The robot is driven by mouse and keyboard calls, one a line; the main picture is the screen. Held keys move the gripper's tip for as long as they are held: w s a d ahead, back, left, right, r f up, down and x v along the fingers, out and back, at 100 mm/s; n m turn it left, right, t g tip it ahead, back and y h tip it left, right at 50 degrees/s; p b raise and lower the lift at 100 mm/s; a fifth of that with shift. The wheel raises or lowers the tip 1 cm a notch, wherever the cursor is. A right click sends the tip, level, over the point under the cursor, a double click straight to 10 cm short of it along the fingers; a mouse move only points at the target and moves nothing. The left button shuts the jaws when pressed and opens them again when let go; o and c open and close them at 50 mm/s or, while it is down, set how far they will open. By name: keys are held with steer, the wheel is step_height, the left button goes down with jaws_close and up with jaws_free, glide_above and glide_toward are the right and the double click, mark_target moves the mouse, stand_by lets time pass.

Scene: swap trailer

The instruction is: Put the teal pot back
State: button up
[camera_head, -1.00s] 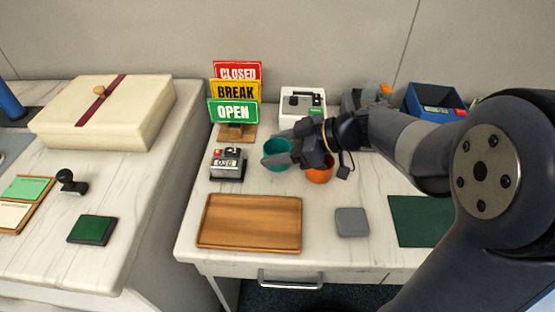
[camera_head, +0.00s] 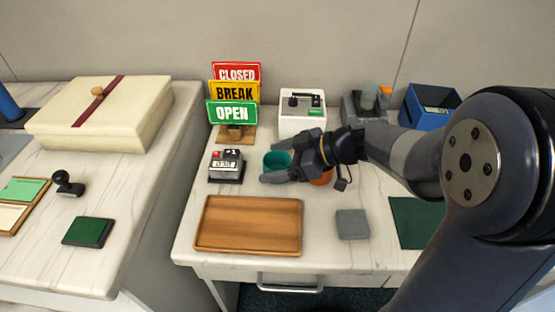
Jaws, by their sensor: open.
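The teal pot (camera_head: 277,160) stands upright on the right-hand white counter, just right of the small timer. My gripper (camera_head: 281,162) reaches in from the right, low over the counter. Its fingers are open, one on the near side of the pot and one toward its far right side. Whether either finger touches the pot cannot be told. An orange pot (camera_head: 322,178) is just right of the teal one, mostly hidden by my gripper.
The timer (camera_head: 226,166) and sign stand (camera_head: 236,133) are close on the left. A white device (camera_head: 302,110) and a blue bin (camera_head: 430,106) stand behind. A wooden tray (camera_head: 248,226), a grey pad (camera_head: 352,224) and a green mat (camera_head: 416,222) lie in front.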

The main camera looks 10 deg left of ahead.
steer(key=shift+r, duration=0.15)
steer(key=shift+r+p, duration=0.15)
steer(key=shift+p, duration=0.25)
steer(key=v, duration=1.2)
steer(key=shift+s+p, duration=0.1)
steer(key=shift+p, duration=0.3)
steer(key=shift+c, duration=0.3)
stand_by(0.9)
